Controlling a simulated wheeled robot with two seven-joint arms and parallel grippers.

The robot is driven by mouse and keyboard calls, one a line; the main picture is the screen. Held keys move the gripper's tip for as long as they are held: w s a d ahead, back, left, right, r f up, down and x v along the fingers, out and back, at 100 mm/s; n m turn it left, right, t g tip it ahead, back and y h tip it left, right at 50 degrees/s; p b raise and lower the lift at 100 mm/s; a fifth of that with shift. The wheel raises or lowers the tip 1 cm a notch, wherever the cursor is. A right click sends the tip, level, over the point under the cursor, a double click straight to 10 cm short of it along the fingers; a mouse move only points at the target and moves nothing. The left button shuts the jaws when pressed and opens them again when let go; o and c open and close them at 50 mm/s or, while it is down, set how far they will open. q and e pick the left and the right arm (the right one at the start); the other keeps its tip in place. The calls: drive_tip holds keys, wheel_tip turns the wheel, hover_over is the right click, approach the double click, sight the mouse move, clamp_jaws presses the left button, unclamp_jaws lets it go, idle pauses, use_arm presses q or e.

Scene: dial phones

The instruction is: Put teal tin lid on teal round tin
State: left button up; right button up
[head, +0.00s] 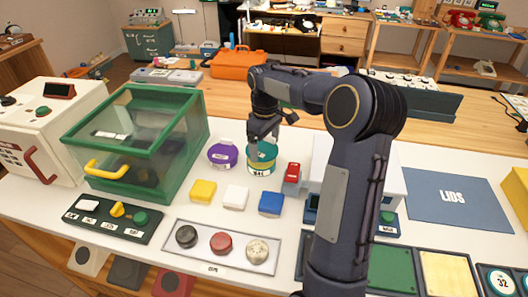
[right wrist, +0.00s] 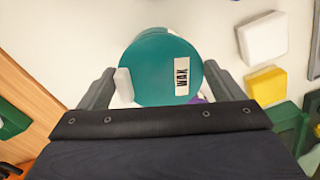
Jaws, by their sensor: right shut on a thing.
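The teal tin lid (right wrist: 155,60) is a round disc with a white "WAX" label, between the two fingers of my right gripper (right wrist: 160,88) in the right wrist view. My right gripper (head: 264,138) is shut on the lid and points down over the teal round tin (head: 261,170) in the head view. The tin stands upright on the white table with a label on its front and a yellowish band above it. The lid is directly over the tin; I cannot tell whether it is seated or slightly above. My left gripper is not in view.
A purple tin (head: 222,154) stands just left of the teal tin. Yellow (head: 203,191), white (head: 235,197) and blue (head: 270,203) blocks lie in front, and a red item (head: 292,172) stands to the right. A green glass-sided case (head: 135,145) is at left. The blue LIDS mat (head: 440,205) is bare.

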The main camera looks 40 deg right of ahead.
sight(264, 149)
drive_tip(key=shift+w+d+f, duration=0.1)
drive_tip(key=shift+w+f, duration=0.3)
drive_tip(key=shift+f, duration=1.55)
drive_tip(key=shift+f, duration=0.1)
